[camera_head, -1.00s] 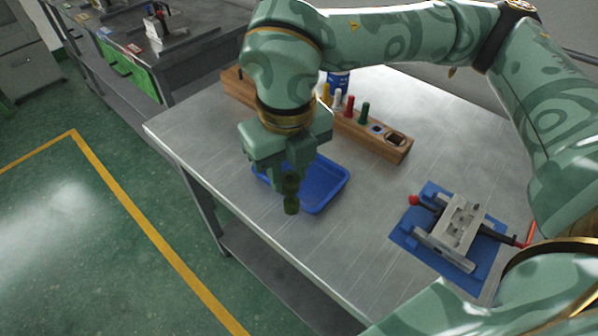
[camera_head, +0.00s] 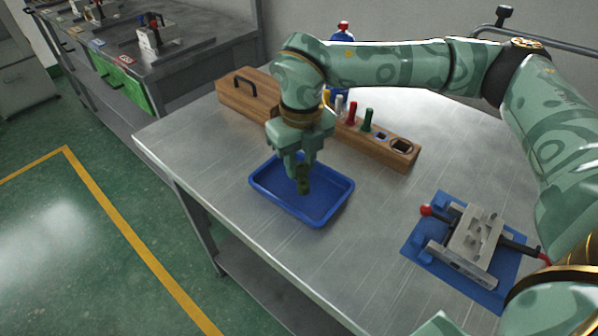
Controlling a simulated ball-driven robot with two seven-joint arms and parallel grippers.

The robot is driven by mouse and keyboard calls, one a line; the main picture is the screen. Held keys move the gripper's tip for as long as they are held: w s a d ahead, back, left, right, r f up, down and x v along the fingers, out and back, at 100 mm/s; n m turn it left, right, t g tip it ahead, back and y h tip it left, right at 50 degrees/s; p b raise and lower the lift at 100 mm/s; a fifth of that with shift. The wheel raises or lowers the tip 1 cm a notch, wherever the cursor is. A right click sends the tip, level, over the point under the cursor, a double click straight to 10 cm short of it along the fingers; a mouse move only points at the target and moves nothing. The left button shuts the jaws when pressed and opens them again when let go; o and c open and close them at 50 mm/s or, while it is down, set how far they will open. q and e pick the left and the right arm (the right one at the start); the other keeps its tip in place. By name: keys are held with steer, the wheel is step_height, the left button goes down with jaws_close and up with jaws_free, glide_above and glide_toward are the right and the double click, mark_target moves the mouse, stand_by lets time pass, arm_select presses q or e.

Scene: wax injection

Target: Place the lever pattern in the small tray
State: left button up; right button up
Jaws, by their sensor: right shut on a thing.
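The small tray (camera_head: 335,200) is a shallow blue tray on the metal bench, left of the middle of the bench. My right gripper (camera_head: 302,172) hangs over the tray, fingers pointing down. It is shut on the lever pattern (camera_head: 304,184), a small dark olive-green piece that hangs below the fingertips. The pattern shows against the tray's floor, inside its outline. I cannot tell whether it touches the floor. The fingers hide the pattern's upper part. My left gripper is not in view.
A wooden block (camera_head: 378,150) with coloured-handled tools stands behind the tray. A metal clamp fixture (camera_head: 470,240) sits on a blue plate (camera_head: 420,250) at the right. Bare bench (camera_head: 365,235) lies between tray and fixture. The bench's front edge runs left of the tray.

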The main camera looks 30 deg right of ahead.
mark_target(300, 167)
step_height(300, 167, down, 3)
steer(key=shift+f+b, duration=0.1)
steer(key=shift+b, duration=0.4)
steer(key=shift+r, duration=0.25)
steer(key=o, duration=0.9)
steer(key=shift+f, duration=0.15)
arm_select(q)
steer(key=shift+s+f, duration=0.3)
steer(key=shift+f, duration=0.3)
arm_select(e)
steer(key=shift+o, duration=0.2)
arm_select(q)
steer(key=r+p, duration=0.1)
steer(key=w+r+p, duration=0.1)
steer(key=p, duration=0.1)
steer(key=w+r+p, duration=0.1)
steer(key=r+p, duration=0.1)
arm_select(e)
step_height(300, 167, up, 12)
steer(key=shift+r, duration=0.2)
steer(key=shift+s, duration=0.1)
